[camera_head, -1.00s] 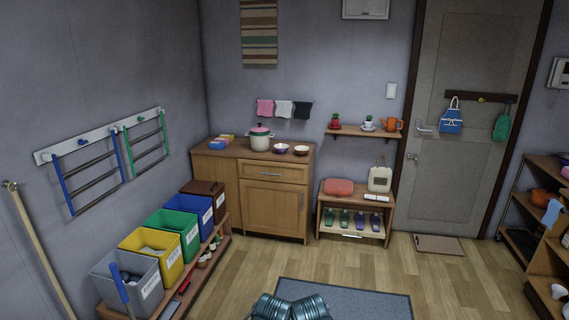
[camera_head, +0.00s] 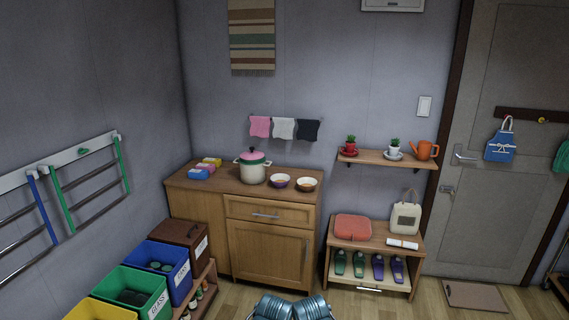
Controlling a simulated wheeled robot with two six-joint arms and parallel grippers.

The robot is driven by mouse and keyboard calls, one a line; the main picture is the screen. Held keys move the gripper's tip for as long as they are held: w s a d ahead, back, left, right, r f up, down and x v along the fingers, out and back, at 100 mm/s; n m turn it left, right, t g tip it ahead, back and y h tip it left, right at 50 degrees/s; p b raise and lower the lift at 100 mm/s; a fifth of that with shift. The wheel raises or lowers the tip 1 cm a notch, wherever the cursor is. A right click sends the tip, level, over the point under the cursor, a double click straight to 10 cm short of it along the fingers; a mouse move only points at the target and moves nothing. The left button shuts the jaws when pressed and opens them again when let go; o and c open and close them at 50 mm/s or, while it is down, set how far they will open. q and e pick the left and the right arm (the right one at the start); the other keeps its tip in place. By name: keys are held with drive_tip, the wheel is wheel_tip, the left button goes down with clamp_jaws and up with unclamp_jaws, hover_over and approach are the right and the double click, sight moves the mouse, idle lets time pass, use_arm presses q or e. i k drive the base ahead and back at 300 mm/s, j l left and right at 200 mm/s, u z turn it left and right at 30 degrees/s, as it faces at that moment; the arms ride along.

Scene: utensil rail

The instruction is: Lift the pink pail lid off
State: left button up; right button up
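The pail (camera_head: 252,174) is a cream pot-like vessel with side handles, standing upright on top of the wooden cabinet by the back wall. Its pink lid (camera_head: 252,156) with a knob sits on it, above a green band at the rim. The pail is well ahead of me, across the floor. Two blue-grey ribbed parts of my own arms show at the bottom centre. Neither gripper's fingers can be made out.
Two bowls (camera_head: 306,184) stand right of the pail, and small coloured boxes (camera_head: 208,166) stand left. Sorting bins (camera_head: 135,293) line the left wall. A low shoe shelf (camera_head: 375,237) stands right of the cabinet (camera_head: 268,250). A wall shelf (camera_head: 388,159) holds pots.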

sight(251, 155)
drive_tip(key=i, duration=1.85)
drive_tip(key=i+z, duration=0.2)
drive_tip(key=i, duration=0.35)
drive_tip(key=i+j+z, duration=0.2)
drive_tip(key=i, duration=0.3)
drive_tip(key=i+j+z, duration=0.2)
drive_tip(key=i, duration=0.3)
